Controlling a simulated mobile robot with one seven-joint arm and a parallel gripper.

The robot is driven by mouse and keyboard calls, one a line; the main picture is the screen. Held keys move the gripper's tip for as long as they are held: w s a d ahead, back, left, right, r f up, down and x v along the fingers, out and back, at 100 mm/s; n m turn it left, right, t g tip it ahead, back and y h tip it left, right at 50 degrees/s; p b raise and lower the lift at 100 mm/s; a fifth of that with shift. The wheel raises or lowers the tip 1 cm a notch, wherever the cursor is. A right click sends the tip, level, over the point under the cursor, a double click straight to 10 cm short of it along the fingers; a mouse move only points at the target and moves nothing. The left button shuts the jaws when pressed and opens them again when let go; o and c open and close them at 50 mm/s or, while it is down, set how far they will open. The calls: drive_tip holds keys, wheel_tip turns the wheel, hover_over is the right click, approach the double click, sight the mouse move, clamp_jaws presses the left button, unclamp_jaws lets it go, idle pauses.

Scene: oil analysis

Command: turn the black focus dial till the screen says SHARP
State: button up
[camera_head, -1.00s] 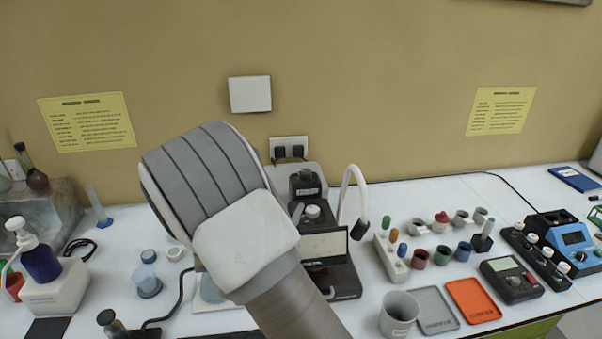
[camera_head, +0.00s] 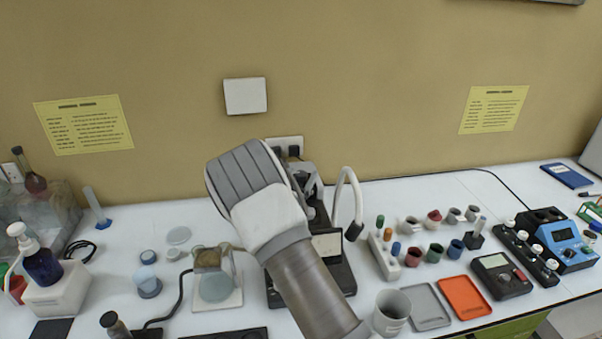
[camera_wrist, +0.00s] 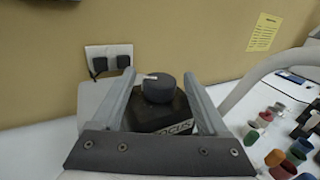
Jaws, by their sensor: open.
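The black focus dial (camera_wrist: 159,89) shows in the wrist view as a dark round knob with a pale mark on its upper left. It sits on a black block lettered FOCUS (camera_wrist: 178,127). My gripper (camera_wrist: 156,83) is open, with one finger on each side of the dial and a gap visible on both sides. In the head view my arm covers the dial and most of the black instrument. Part of the small screen (camera_head: 327,243) shows beside my arm, but I cannot read it.
A white curved lamp neck (camera_head: 341,190) stands just right of my arm. Further right are several small coloured cups, a grey tray (camera_head: 428,306) and an orange tray (camera_head: 465,297). A grey cup (camera_head: 391,312) stands at the front. A wall socket (camera_head: 285,145) is behind.

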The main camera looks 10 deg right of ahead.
drive_tip(key=shift+w+d, duration=0.1)
drive_tip(key=shift+w, duration=0.1)
clamp_jaws()
idle(0.4)
